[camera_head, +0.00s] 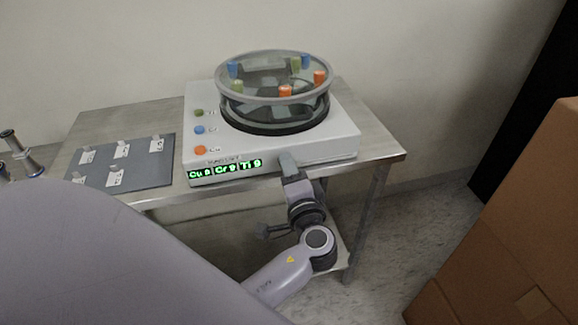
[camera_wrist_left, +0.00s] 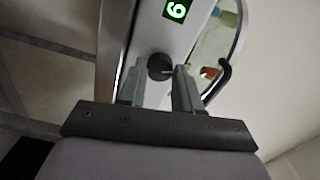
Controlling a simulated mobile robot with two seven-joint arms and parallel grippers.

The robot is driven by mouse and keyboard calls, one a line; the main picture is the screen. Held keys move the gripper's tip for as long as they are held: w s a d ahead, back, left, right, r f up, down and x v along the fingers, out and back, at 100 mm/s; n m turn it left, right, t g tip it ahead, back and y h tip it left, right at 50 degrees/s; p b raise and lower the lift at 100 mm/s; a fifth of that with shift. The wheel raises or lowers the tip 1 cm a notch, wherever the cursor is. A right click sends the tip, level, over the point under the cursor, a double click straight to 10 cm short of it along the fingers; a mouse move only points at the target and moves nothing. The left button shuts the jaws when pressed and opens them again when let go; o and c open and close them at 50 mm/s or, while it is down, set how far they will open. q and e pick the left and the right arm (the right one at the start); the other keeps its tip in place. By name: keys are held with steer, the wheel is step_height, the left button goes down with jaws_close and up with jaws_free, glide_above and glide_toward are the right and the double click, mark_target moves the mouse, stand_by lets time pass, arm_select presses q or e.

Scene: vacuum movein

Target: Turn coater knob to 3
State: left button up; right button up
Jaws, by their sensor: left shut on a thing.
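The coater (camera_head: 340,141) is a white box with a round clear chamber (camera_head: 272,75) on top, standing on a metal table. Its front shows a green lit display (camera_head: 225,170) with Cu, Cr and Ti readings; Ti seems to read 9. My left gripper (camera_head: 287,160) is at the front face, right of the display, and hides the knob there. In the left wrist view, the dark round knob (camera_wrist_left: 160,66) sits between the two fingertips (camera_wrist_left: 159,82), and the gripper is shut on it. The knob's pointer setting cannot be read. My right gripper is not in view.
A grey plate (camera_head: 125,160) with several small labelled pieces lies on the table (camera_head: 110,120) left of the coater. Coloured buttons (camera_head: 200,130) line the coater's top left. A cardboard box (camera_head: 510,220) stands at the right. The floor (camera_head: 385,245) between box and table is clear.

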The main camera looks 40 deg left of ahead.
arm_select(q)
steer(key=shift+w+r, duration=0.1)
steer(key=shift+r, duration=0.05)
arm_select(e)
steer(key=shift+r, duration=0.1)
arm_select(q)
steer(key=o, duration=1)
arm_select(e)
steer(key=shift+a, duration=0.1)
arm_select(q)
steer(key=shift+o, duration=0.2)
steer(key=shift+d, duration=0.1)
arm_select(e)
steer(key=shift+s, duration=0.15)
